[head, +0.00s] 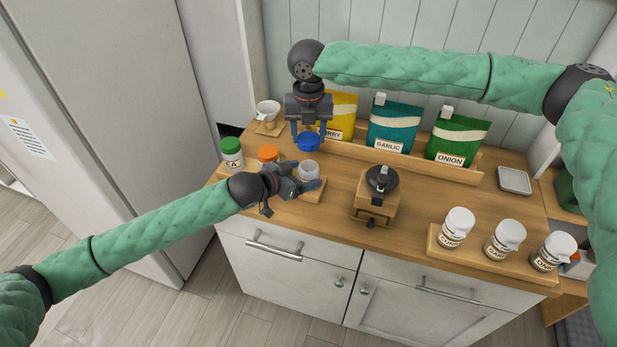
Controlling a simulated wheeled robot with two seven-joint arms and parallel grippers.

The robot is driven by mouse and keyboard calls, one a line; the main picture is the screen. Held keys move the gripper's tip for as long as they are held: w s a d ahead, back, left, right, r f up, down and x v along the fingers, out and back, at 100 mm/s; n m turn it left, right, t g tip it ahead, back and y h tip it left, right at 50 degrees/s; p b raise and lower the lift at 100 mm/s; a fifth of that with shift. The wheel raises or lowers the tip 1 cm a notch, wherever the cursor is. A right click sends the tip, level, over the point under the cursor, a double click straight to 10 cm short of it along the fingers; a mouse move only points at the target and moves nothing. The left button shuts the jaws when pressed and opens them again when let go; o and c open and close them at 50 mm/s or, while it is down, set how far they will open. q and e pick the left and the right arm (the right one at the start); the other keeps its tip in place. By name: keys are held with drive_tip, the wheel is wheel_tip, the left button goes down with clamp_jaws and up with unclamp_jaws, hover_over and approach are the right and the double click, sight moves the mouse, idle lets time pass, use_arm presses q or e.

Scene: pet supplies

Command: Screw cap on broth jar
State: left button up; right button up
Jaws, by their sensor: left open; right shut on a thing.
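A blue cap (308,143) is held between the fingers of my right gripper (309,134), which points straight down from above. Below it, an uncapped pale, see-through jar (308,169) stands on a small wooden board (317,192). The cap appears above the jar's mouth and apart from it. My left gripper (304,181) is open, low and level at the jar, with its fingers reaching toward it from the left. The fingers hide the jar's lower part, and I cannot tell whether they touch it.
A green-capped jar (232,153) and an orange-capped jar (268,155) stand left. A wooden grinder (375,200) stands right of the jar. Garlic (391,127) and onion (456,138) pouches line the back. Several white-capped jars (457,228) stand front right. The counter (420,195) is clear between.

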sight(309, 172)
use_arm(q)
drive_tip(key=shift+x, duration=1.55)
drive_tip(key=shift+c, duration=0.2)
drive_tip(key=c, duration=1.4)
drive_tip(key=shift+c, duration=0.2)
use_arm(e)
drive_tip(key=shift+w+f, duration=0.1)
drive_tip(key=shift+f, duration=2.35)
drive_tip(key=shift+f, duration=0.15)
drive_tip(key=shift+f, duration=0.75)
drive_tip(key=shift+f, duration=0.55)
